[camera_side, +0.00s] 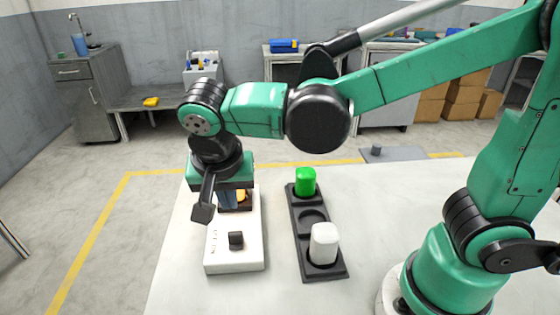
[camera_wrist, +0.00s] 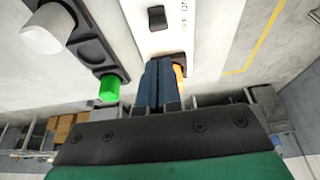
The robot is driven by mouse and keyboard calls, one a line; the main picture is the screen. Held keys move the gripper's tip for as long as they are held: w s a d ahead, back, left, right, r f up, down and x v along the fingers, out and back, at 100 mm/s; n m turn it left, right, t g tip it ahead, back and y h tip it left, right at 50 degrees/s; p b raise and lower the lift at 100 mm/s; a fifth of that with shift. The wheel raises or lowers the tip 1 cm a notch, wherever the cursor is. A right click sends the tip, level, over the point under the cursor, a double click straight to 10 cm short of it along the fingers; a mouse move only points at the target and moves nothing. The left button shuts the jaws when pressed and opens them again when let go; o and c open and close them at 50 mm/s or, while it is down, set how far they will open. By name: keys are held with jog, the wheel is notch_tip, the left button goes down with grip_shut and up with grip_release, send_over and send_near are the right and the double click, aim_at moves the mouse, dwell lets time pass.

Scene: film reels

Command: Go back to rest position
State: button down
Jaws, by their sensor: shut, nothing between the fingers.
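My gripper (camera_side: 233,203) is shut and empty, pointing down over the far end of a white box (camera_side: 222,260) in the side view. In the wrist view its blue fingers (camera_wrist: 158,66) are together against the box's far end, beside a small orange part (camera_wrist: 180,72) in a dark frame. I cannot tell whether the fingers touch the box. The orange part also shows behind the gripper in the side view (camera_side: 243,197). The box (camera_wrist: 165,38) has a black switch (camera_side: 236,240) on top, with small lettering near it.
A dark tray (camera_side: 296,222) stands right of the box. It holds a green canister (camera_side: 305,182) at the far end and a white one (camera_side: 323,243) at the near end; its middle recess is empty. The table (camera_side: 400,200) is clear right of the tray, before my base.

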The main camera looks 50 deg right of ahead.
jog(key=shift+s+a+r, duration=0.1)
jog(key=shift+r, duration=0.4)
jog(key=s+d+n+t+y, duration=0.2)
jog(key=d+n+t, duration=0.2)
jog(key=d+n, duration=0.4)
jog(key=shift+s+d+n+y, duration=0.3)
jog(key=shift+s+d+n, duration=0.1)
jog(key=shift+d, duration=0.8)
jog(key=shift+f, duration=0.1)
